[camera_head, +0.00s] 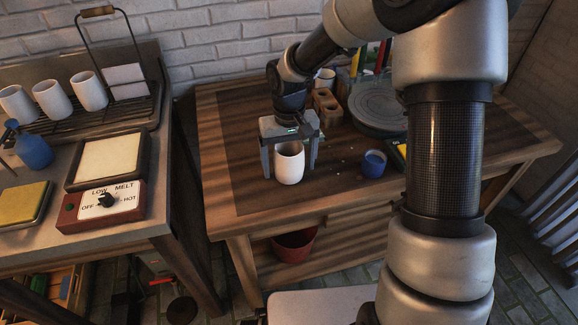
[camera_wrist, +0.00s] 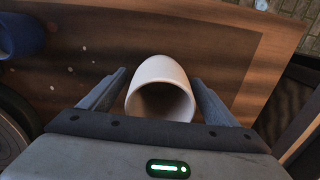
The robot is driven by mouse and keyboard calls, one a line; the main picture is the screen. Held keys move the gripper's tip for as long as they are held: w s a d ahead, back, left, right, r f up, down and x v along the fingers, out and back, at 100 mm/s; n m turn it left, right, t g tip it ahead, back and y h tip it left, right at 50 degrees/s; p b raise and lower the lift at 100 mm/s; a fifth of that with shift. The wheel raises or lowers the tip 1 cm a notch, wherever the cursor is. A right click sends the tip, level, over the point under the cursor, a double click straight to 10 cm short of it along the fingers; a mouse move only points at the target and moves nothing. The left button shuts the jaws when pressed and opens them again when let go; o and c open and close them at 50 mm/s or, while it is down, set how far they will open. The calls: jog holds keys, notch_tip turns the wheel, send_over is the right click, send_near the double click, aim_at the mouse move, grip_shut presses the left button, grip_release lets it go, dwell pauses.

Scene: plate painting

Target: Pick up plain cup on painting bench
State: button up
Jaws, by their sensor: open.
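The plain white cup (camera_head: 290,164) stands upright on the wooden painting bench (camera_head: 235,190), near its front left part. My gripper (camera_head: 290,172) is lowered over it, pointing down, with one finger on each side of the cup. In the wrist view the cup (camera_wrist: 160,90) sits between the two open fingers of my gripper (camera_wrist: 160,85), its mouth toward the palm. Small gaps show beside the cup, so the fingers seem not to press on it.
A blue cup (camera_head: 373,163) stands to the right on the bench. Behind are a grey turntable (camera_head: 378,105), a wooden block with holes (camera_head: 325,105) and another white cup (camera_head: 325,79). On the left counter are several white cups (camera_head: 52,99) and a hot plate (camera_head: 107,160).

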jog(key=shift+f, duration=0.45)
jog(key=c, duration=1.3)
